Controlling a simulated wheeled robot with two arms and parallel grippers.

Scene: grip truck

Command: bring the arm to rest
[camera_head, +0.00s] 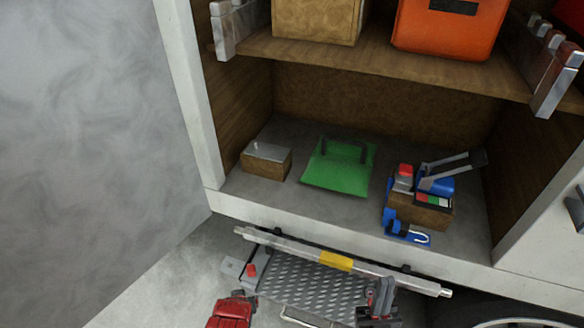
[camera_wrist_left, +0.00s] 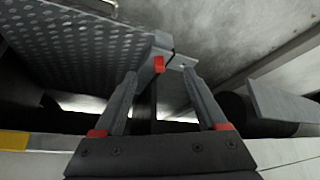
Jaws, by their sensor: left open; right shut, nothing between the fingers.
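My right gripper (camera_head: 380,290) is in the head view at the bottom, right of centre, in front of the lower edge of the cabinet and over the right part of a ridged metal plate. Its narrow dark fingers are together with nothing between them. My left gripper (camera_wrist_left: 160,75) shows in the left wrist view. Its two grey fingers stand apart and the gap between them is empty. Beyond the fingers is the corner of the ridged plate (camera_wrist_left: 85,45) with a small red part (camera_wrist_left: 158,63). I cannot make out the left gripper for sure in the head view.
An open compartment holds a wooden block (camera_head: 266,162), a green tray-like piece (camera_head: 338,182) and a box with blue tools (camera_head: 420,212). A shelf above (camera_head: 370,65) carries an orange case (camera_head: 448,30). A rail (camera_head: 300,252) with a yellow band runs along the front. A red object (camera_head: 232,312) is below.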

